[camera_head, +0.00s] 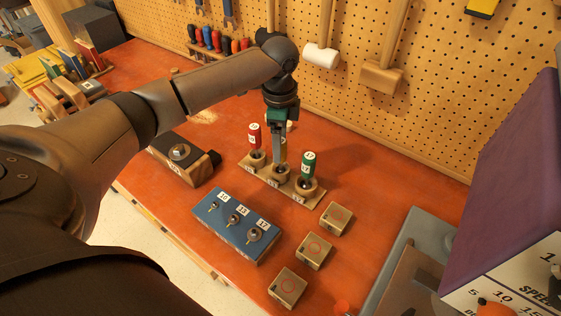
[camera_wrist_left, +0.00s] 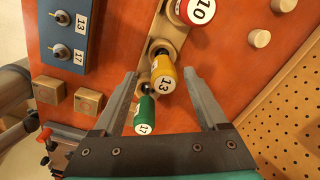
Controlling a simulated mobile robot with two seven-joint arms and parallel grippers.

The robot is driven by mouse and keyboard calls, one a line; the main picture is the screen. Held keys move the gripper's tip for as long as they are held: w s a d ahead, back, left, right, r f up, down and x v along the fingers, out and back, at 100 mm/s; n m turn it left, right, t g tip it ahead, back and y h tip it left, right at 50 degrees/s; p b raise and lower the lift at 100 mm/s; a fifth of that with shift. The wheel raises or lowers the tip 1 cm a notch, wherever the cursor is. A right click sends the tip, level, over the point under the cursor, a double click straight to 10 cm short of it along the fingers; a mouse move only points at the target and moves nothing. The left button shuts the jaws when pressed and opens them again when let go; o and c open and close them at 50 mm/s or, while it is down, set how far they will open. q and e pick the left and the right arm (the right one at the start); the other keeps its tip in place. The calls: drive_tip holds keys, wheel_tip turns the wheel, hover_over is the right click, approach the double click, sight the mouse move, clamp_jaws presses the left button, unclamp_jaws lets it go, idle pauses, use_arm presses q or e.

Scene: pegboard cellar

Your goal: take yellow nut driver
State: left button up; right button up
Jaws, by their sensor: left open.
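The yellow nut driver (camera_wrist_left: 163,68), its cap marked 13, stands in the middle of a wooden holder (camera_wrist_left: 176,37). It is between a red driver (camera_wrist_left: 190,12) marked 10 and a green driver (camera_wrist_left: 146,108) marked 17. In the head view only a sliver of yellow (camera_head: 285,148) shows behind my left gripper (camera_head: 278,158). My left gripper (camera_wrist_left: 160,75) points down over the holder, open, with one finger on each side of the yellow handle in the wrist view. I cannot tell whether the fingers touch it. My right gripper is in neither view.
A blue block (camera_head: 236,225) with several numbered nuts is in front of the holder. Several small wooden blocks (camera_head: 314,251) stand to its right. The pegboard (camera_head: 440,90) with hanging mallets rises behind; a purple panel (camera_head: 508,180) stands at right.

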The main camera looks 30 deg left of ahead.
use_arm(q)
drive_tip(key=f, duration=0.5)
drive_tip(key=shift+w+a, duration=0.1)
drive_tip(key=shift+w, duration=0.15)
drive_tip(key=shift+c, duration=0.4)
clamp_jaws()
